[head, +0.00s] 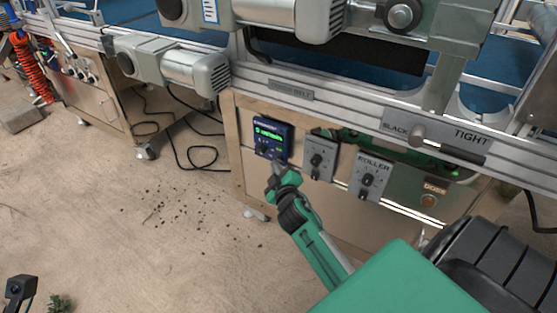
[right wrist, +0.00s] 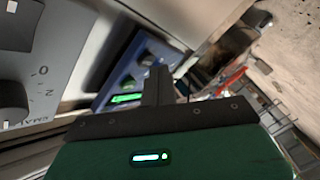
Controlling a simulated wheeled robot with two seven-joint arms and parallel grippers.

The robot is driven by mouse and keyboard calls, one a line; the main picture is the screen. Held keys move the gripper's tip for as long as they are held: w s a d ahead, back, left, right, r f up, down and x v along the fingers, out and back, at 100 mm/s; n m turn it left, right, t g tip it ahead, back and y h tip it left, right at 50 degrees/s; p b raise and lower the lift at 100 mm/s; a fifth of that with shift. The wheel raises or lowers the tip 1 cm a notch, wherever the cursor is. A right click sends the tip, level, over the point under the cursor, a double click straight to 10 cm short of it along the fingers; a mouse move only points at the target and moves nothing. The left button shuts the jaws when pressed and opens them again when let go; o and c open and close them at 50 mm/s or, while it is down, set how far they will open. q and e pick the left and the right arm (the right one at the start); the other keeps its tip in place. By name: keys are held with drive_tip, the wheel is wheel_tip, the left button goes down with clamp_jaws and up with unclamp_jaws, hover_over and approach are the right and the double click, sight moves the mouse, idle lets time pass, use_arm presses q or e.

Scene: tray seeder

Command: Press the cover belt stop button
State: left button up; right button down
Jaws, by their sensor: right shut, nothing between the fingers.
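A blue control box (head: 284,132) with a lit green display is mounted on the machine's front panel, below a small label plate. Small buttons sit under its display; which is the stop button is too small to tell. My right gripper (head: 277,168) is shut and empty, its tip at the box's lower edge. Contact cannot be told. In the right wrist view, the shut fingers (right wrist: 158,85) point toward the blue box (right wrist: 128,82) and cover part of its face. My left gripper is not clearly in view.
Two grey knob panels, one with a switch knob (head: 316,160) and one marked ROLLER (head: 368,180), stand right of the box. An orange DOSE button (head: 428,201) is farther right. Motors and a rail (head: 330,107) overhang above.

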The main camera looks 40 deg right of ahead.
drive_tip(key=shift+s+a, duration=0.1)
drive_tip(key=shift+a, duration=0.05)
drive_tip(key=shift+s+a, duration=0.35)
drive_tip(key=shift+a, duration=0.55)
drive_tip(key=shift+s+a, duration=0.4)
drive_tip(key=shift+a, duration=0.55)
drive_tip(key=shift+s+a, duration=0.35)
drive_tip(key=shift+a, duration=0.55)
